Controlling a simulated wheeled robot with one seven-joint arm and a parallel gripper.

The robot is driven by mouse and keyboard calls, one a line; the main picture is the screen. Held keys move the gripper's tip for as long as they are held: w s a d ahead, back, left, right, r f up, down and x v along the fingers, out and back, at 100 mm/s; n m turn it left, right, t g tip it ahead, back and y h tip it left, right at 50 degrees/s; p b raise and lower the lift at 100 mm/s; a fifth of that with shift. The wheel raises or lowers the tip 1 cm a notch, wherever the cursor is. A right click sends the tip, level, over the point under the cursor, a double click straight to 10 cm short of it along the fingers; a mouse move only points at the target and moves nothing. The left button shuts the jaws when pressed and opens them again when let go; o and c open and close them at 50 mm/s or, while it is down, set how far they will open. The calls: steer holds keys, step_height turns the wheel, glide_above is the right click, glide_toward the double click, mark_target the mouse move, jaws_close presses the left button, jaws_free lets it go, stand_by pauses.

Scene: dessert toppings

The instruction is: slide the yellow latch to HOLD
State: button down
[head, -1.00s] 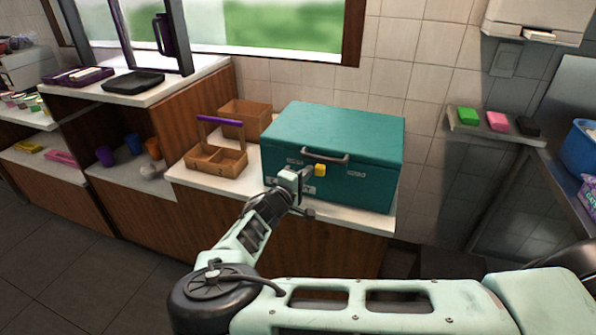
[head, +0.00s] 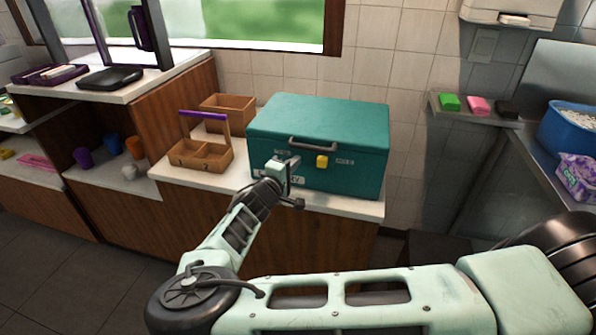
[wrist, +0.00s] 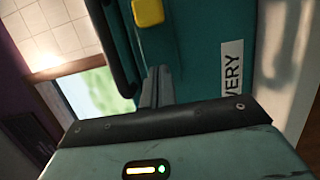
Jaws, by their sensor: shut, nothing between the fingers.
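The teal box (head: 318,120) stands shut on the white counter, with a grey handle (head: 312,143) on its front. The yellow latch (head: 321,161) is on the front just below the handle, right of the handle's middle. It sits between two small labels, nearer the right label (head: 345,161); their print is too small to read surely. My gripper (head: 293,162) is shut and empty, left of the latch with a small gap. In the wrist view the latch (wrist: 148,12) is at the top edge, beyond my closed fingers (wrist: 155,87).
A wooden caddy (head: 187,158) with a purple handle and a wooden box (head: 228,104) stand left of the teal box. A shelf with green, pink and black blocks (head: 479,106) is at the right. The counter's front edge (head: 345,207) runs below the box.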

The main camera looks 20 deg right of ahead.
steer(key=b+v, duration=0.2)
steer(key=v, duration=0.7)
steer(key=shift+s+a, duration=0.2)
steer(key=shift+s, duration=0.2)
steer(key=s+d+f+m+g+y, duration=0.2)
steer(key=s+d+f+g, duration=0.1)
steer(key=s+g, duration=0.3)
steer(key=s+d+f+m+g+y, duration=0.1)
steer(key=s+d+f+g+y, duration=0.15)
steer(key=s+g, duration=0.4)
steer(key=s+a+r+n+y, duration=0.1)
steer(key=s+a+r+y, duration=0.1)
steer(key=s+r, duration=0.4)
steer(key=s+a+r+n+y, duration=0.1)
steer(key=s+a+r+y, duration=0.2)
steer(key=s+r, duration=0.3)
steer(key=s+a+r+t+y, duration=0.1)
steer(key=s+a+r+y, duration=0.2)
steer(key=s+r+y, duration=0.2)
steer(key=shift+s+r+n, duration=0.4)
steer(key=shift+s+r, duration=0.7)
steer(key=shift+s, duration=0.95)
